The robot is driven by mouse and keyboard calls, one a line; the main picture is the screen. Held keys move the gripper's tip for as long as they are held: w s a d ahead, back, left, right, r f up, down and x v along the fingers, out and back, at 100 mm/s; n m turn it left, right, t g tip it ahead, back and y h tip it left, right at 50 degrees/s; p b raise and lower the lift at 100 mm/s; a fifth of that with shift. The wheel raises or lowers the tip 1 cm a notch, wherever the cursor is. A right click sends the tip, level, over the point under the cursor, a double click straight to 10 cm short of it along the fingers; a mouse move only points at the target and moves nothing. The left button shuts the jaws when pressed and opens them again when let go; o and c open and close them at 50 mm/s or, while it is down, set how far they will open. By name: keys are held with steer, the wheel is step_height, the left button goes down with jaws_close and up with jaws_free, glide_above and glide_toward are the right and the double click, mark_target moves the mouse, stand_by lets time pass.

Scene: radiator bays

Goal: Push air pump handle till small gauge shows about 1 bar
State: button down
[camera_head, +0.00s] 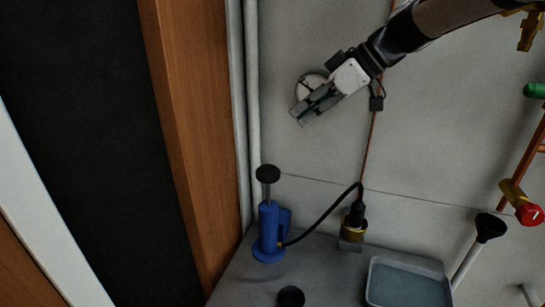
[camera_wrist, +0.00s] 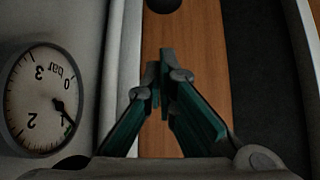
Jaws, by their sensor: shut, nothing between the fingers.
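The blue air pump (camera_head: 269,235) stands upright on the grey shelf, with its black round handle (camera_head: 267,173) raised on a grey rod. A dark round shape at the top edge of the wrist view looks like that handle (camera_wrist: 163,4). The small round gauge (camera_head: 304,85) is on the wall, partly hidden by my gripper. In the wrist view the gauge (camera_wrist: 20,95) is upside down; its needle points between 0 and 2, around where 1 would be. My gripper (camera_head: 300,116) is shut and empty, above and right of the handle, apart from it. Its fingertips show in the wrist view (camera_wrist: 160,62).
A black hose (camera_head: 325,214) runs from the pump to a brass fitting (camera_head: 353,226). A grey tray (camera_head: 408,288) and a small dark cup (camera_head: 290,297) are on the shelf (camera_head: 238,286). A pipe (camera_head: 252,100) and wooden post (camera_head: 190,130) stand left of the pump.

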steer(key=p, duration=0.2)
glide_above(277, 169)
steer(key=f, duration=0.4)
steer(key=a+f, duration=0.1)
steer(key=f, duration=0.1)
steer(key=shift+f, duration=0.4)
step_height(277, 169, down, 3)
steer(key=shift+w+f, duration=0.1)
steer(key=shift+f, duration=0.55)
steer(key=shift+w+f, duration=0.1)
step_height(277, 169, down, 5)
steer(key=b, duration=0.4)
steer(key=shift+w, duration=0.1)
steer(key=shift+f+b, duration=0.8)
steer(key=shift+b, duration=0.05)
steer(key=shift+d, duration=0.1)
